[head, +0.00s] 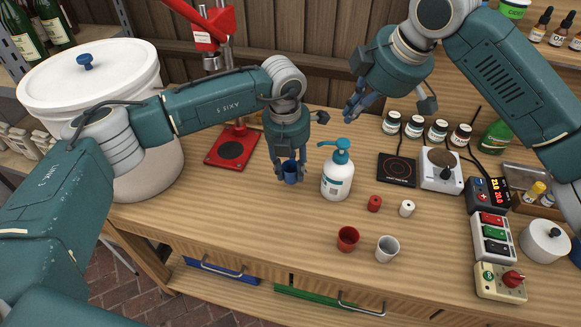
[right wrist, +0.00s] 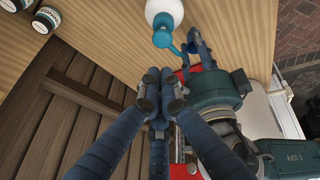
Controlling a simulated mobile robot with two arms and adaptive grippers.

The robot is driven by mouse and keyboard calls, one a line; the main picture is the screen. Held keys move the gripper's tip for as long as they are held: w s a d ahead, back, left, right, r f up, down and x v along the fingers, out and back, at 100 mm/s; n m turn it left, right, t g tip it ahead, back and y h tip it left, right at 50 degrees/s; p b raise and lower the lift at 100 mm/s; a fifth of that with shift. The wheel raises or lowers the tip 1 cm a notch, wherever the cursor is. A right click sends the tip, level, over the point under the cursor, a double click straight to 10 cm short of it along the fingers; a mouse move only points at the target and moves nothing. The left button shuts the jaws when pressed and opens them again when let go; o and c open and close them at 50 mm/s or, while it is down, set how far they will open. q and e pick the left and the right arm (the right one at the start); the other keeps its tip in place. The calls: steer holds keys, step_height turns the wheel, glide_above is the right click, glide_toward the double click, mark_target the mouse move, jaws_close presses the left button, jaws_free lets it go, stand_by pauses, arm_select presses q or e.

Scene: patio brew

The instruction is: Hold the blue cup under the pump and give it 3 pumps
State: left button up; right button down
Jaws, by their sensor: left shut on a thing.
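The blue cup (head: 291,172) is upright between the fingers of my left gripper (head: 291,168), which is shut on it. It is just left of the white pump bottle (head: 336,182), near the end of the teal pump head (head: 341,150), whose spout points left. Whether the cup is exactly below the spout is hard to tell. My right gripper (head: 357,106) is above and behind the bottle, its fingertips drawn together and empty. In the right wrist view its fingers (right wrist: 160,92) are apart from the teal pump head (right wrist: 163,37).
A red cup (head: 347,239) and a white cup (head: 387,248) stand near the front edge. A red press (head: 232,148) stands at left. A black hot plate (head: 397,170), several jars (head: 414,127) and a switch box (head: 492,236) are at right.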

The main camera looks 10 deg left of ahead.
mark_target(346, 145)
steer(key=shift+f, duration=3)
steer(key=shift+f, duration=0.2)
steer(key=shift+s+f, duration=0.1)
steer(key=shift+f, duration=1)
